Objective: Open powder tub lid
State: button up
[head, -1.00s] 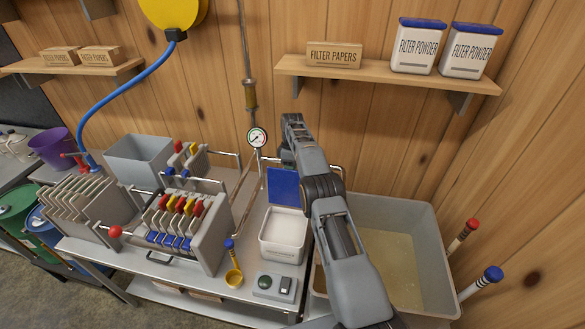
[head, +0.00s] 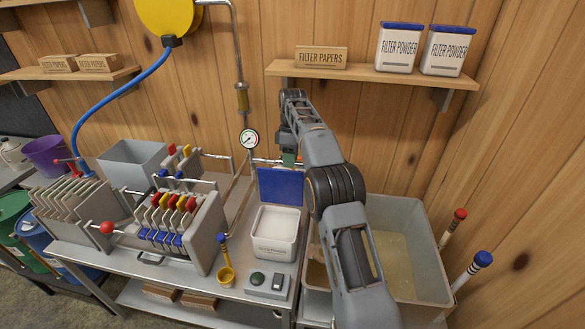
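The powder tub (head: 275,246) is a white square tub on the metal bench, open at the top with pale powder inside. Its blue lid (head: 281,186) stands upright at the tub's back edge, swung up off the opening. My gripper (head: 289,160) is just above and behind the top of the lid, at the end of my arm. Its fingers are small and mostly hidden, so I cannot tell whether they are open or touch the lid.
A filter press (head: 187,238) stands left of the tub, with a yellow scoop (head: 226,276) and switch box (head: 268,284) in front. A grey basin (head: 428,270) is at right. A pressure gauge (head: 249,139) and pipe stand behind. A shelf (head: 370,75) hangs above.

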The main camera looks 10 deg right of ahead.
jog(key=shift+s+a+r, duration=0.15)
jog(key=shift+s+r, duration=0.05)
jog(key=shift+s, duration=0.25)
jog(key=shift+s+a+r, duration=0.1)
jog(key=shift+s+r, duration=0.1)
jog(key=shift+s, duration=0.2)
